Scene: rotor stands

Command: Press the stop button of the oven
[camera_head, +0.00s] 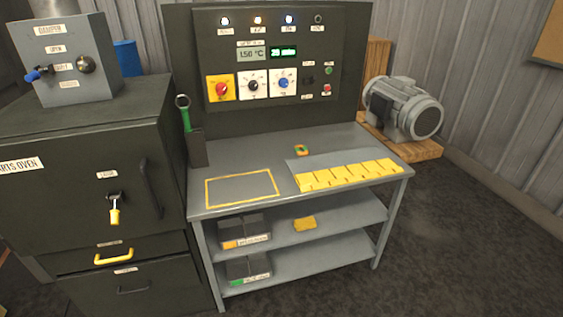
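The dark parts oven (70,205) stands at the left with its door closed. A dark control panel (225,45) rises behind the grey bench, right of the oven. On the panel's right side is a small green button (329,70), with a small red button (327,88) below it; their labels are too small to read. A larger red knob (221,89) sits on a yellow plate at the panel's lower left. White and blue dials are beside it, under two lit displays. My gripper is not in view.
Boxes sit on the lower shelves. A motor (402,108) rests on a pallet at right. Floor at right front is clear.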

